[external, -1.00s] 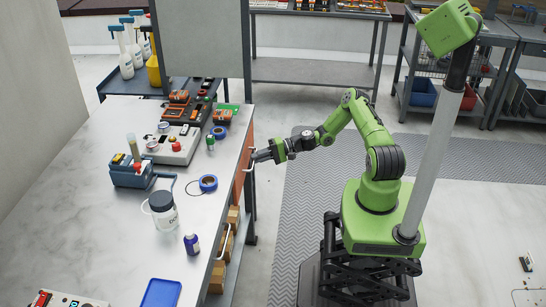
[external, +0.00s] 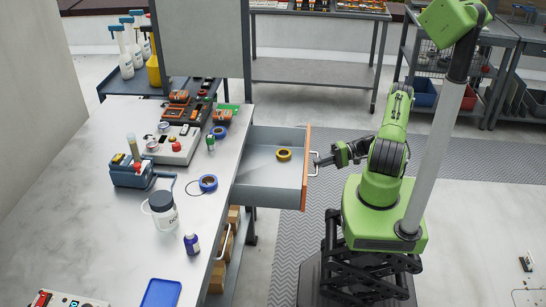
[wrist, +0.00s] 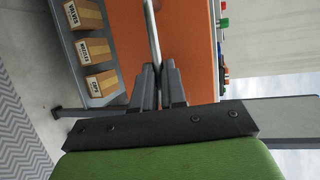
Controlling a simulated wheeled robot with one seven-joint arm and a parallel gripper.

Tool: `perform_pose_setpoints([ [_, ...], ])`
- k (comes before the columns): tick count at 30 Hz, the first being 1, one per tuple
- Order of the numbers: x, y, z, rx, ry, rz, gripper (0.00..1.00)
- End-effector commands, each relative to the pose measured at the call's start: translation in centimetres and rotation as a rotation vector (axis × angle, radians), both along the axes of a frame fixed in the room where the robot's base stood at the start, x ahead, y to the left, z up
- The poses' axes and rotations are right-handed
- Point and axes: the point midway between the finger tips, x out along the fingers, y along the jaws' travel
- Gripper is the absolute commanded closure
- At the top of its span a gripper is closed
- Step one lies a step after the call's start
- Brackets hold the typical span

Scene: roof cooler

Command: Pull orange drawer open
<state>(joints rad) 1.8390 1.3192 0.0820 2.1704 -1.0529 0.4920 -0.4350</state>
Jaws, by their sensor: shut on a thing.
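The orange drawer (external: 306,168) stands pulled out from the right side of the workbench, and its grey inside shows. A yellow tape roll (external: 284,155) lies in it. My gripper (external: 317,160) is shut on the drawer's metal handle (external: 314,168), at the drawer's front. In the wrist view, the fingers of my gripper (wrist: 159,72) close around the handle bar (wrist: 153,40) in front of the orange drawer face (wrist: 190,50). The exact finger contact is small in the external view.
Cardboard boxes (wrist: 93,49) sit on a shelf below. A patterned mat (external: 283,240) covers open floor by my base.

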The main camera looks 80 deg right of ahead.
Motion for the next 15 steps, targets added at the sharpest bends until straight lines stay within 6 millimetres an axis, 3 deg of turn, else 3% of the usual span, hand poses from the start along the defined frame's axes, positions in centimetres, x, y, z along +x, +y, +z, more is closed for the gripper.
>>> perform_pose_setpoints([
  [6,-2.0,0.0,0.0,-0.001,0.0,0.0,1.0],
  [15,-2.6,0.0,0.0,-0.002,-0.001,0.001,1.0],
])
